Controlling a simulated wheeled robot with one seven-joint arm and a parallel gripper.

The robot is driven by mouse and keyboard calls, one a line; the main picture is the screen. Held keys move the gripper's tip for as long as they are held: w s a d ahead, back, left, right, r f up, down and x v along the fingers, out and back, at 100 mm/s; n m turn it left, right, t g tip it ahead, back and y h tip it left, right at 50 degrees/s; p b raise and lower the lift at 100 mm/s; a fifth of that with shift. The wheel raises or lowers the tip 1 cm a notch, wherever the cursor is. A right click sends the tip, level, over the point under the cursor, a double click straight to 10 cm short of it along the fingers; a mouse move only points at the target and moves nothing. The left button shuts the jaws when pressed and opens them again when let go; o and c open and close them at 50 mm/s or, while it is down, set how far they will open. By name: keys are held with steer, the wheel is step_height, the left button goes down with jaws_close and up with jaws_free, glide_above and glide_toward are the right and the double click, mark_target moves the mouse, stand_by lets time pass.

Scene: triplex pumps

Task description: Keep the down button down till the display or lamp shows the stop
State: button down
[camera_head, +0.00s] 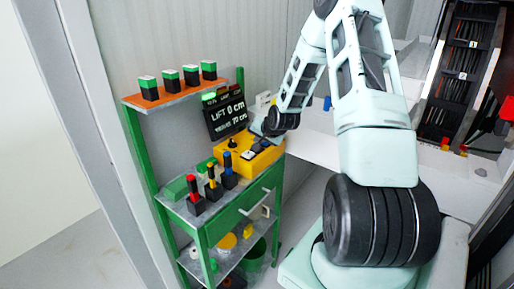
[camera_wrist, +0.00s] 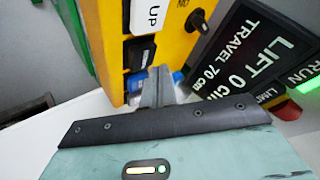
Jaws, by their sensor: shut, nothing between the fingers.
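The yellow control box (camera_head: 268,158) sits on top of the green cart. In the wrist view the box (camera_wrist: 112,45) has a white label reading UP (camera_wrist: 153,16) and a dark button (camera_wrist: 140,53) beside it. I cannot read a down label or tell whether a button is pressed. The black display (camera_head: 225,112) reads LIFT 0 cm; in the wrist view the display (camera_wrist: 250,50) also reads TRAVEL 70 cm. A green lamp (camera_wrist: 306,84) by RUN is lit.
A black knob (camera_wrist: 196,19) stands on the box near the display. The green cart (camera_head: 222,225) holds red, yellow and blue-topped tools (camera_head: 212,186) in front of the box. Several green-topped black blocks (camera_head: 170,78) stand on the orange upper shelf. A white surface lies behind my arm.

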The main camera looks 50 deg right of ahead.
steer(key=shift+f, duration=0.15)
steer(key=shift+f+b, duration=0.3)
steer(key=shift+f+b, duration=0.4)
steer(key=shift+f, duration=0.15)
stand_by(0.6)
stand_by(2.8)
steer(key=shift+r+p, duration=0.8)
steer(key=shift+r, duration=0.2)
step_height(320, 180, up, 5)
steer(key=p, duration=0.4)
